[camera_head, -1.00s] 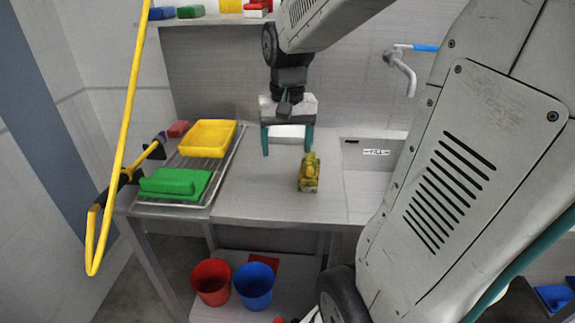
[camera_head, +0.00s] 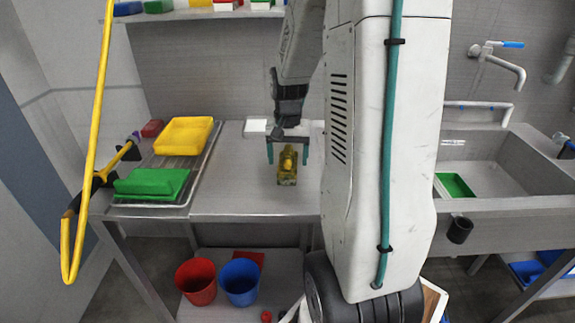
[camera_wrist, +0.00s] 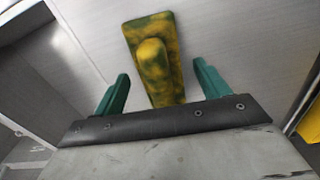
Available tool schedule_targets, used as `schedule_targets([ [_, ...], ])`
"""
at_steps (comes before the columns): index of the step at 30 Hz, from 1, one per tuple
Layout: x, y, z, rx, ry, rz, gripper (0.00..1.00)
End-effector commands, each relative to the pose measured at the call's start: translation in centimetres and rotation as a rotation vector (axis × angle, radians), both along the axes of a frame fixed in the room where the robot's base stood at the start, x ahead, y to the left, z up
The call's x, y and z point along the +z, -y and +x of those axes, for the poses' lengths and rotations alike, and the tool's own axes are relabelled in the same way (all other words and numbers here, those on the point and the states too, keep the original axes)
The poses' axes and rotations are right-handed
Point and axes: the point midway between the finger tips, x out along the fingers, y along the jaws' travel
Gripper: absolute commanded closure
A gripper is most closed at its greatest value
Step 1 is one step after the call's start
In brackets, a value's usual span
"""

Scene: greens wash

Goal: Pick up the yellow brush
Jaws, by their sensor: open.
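The yellow brush (camera_head: 287,167) lies on the metal table. It is a block with dark green patches and a raised yellow grip on top. In the wrist view the brush (camera_wrist: 155,60) lies ahead of and partly between the fingers, its length pointing away from my gripper. My gripper (camera_head: 288,155) is open and appears above the far part of the brush, one teal finger to each side. In the wrist view both fingers of my gripper (camera_wrist: 161,88) stand apart from the brush. How high they are above the table is hard to tell.
A white block (camera_head: 256,127) is behind the brush. A sink (camera_head: 485,178) is at right. Red (camera_head: 196,283) and blue buckets (camera_head: 239,283) stand below. The table front is clear.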

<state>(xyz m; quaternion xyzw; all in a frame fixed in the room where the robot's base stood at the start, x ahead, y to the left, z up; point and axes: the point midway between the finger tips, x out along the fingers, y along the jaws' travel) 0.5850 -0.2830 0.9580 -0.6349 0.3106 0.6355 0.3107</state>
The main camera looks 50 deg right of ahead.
Motion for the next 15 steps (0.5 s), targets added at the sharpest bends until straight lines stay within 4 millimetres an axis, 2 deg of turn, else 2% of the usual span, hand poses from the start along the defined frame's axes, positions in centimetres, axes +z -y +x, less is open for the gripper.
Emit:
schedule_targets([
  [3, -0.62, -0.01, 0.00, 0.000, 0.000, 0.000, 0.25],
  [9, -0.63, -0.01, 0.01, 0.000, 0.001, -0.001, 0.25],
  [15, -0.61, 0.00, 0.01, 0.000, 0.001, -0.001, 0.77],
])
